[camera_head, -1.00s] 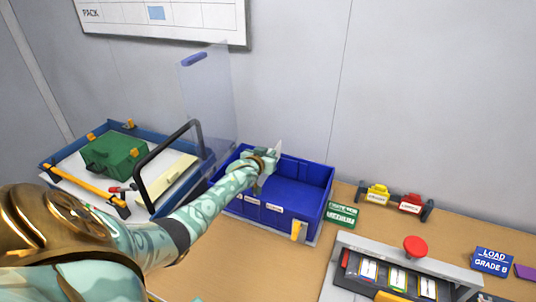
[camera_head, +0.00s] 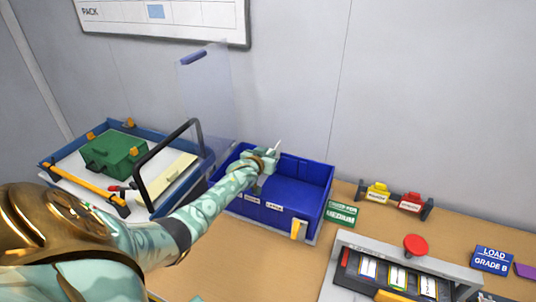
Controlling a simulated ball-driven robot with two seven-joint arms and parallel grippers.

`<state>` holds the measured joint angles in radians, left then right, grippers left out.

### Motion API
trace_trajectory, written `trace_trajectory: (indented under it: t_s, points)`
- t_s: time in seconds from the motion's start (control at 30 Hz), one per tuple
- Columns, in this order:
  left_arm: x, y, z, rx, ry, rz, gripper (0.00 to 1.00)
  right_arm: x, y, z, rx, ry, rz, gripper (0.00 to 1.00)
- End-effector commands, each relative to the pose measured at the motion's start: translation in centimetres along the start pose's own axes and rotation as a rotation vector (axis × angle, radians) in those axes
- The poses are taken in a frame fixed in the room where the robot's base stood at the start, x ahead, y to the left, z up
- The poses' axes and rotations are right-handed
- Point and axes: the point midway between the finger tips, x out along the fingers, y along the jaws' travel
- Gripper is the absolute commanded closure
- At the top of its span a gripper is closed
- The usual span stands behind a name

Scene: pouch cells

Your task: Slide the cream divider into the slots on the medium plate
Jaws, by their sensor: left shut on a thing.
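My left gripper (camera_head: 264,160) is over the left part of a blue bin (camera_head: 280,211), shut on a thin pale piece (camera_head: 277,146). Only a small pointed part of this piece shows above the fingers, and it looks like the cream divider. The rest of it is hidden by my gripper and hand. I cannot tell whether it touches the bin or any slots. A cream flat panel (camera_head: 174,176) lies in the blue tray at the left. My right gripper is not in view.
The blue tray (camera_head: 58,152) holds a green block (camera_head: 113,154) and a black handle frame. A clear panel (camera_head: 206,95) stands behind it. A grey fixture with a red button (camera_head: 415,244) stands at the front right. Yellow and red blocks stand behind it.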

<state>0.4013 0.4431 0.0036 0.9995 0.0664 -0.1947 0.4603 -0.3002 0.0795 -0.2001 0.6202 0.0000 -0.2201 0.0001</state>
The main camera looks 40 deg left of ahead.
Motion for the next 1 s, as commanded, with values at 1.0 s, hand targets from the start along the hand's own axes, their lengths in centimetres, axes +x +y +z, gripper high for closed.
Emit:
trace_trajectory:
  t_s: [1.0]
  points:
    - [0.7, 0.0, 2.1, -0.001, 0.001, 0.0, 0.61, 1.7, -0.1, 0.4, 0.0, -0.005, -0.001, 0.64]
